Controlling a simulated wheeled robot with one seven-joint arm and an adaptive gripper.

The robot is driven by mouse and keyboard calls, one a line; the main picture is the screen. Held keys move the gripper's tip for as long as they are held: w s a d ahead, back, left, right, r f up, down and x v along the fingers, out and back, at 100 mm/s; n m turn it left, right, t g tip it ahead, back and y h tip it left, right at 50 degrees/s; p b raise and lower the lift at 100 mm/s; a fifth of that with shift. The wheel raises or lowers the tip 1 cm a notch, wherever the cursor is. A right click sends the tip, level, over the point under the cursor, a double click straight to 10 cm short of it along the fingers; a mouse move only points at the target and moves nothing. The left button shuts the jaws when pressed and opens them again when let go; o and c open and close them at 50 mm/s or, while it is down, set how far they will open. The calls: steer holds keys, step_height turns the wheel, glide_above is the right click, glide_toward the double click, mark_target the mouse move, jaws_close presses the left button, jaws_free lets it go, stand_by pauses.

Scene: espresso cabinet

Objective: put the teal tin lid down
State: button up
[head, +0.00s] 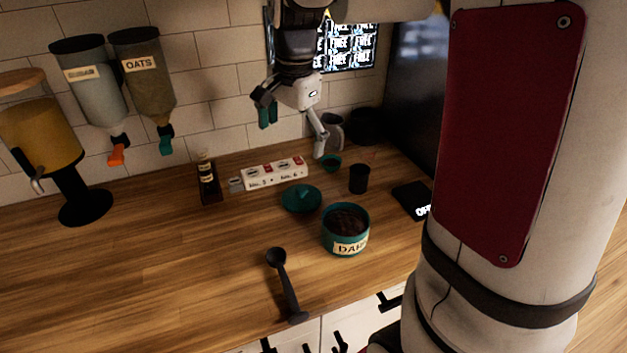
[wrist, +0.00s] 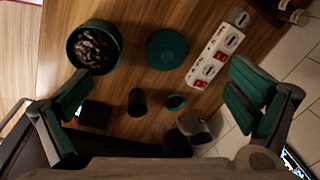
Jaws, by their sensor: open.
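A white power strip (head: 275,174) lies behind the lid. A black cup (head: 359,179), a small teal cup (head: 331,162) and a grey pitcher (head: 332,134) stand to the right. A dark bottle (head: 208,180) stands left. A black scoop (head: 285,284) lies in front.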

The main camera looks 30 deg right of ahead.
steer(key=s+a+r+n+t, duration=0.1)
steer(key=s+a+r+n, duration=0.2)
steer(key=s+n, duration=0.4)
steer(key=s+a+r+n+t, duration=0.2)
steer(key=s+a+n, duration=0.3)
steer(key=s, duration=0.8)
steer(key=r+n, duration=0.1)
steer(key=n, duration=0.1)
steer(key=shift+s+a+n+t, duration=0.25)
steer(key=shift+s+n+t, duration=0.05)
steer(key=shift+s+n, duration=0.1)
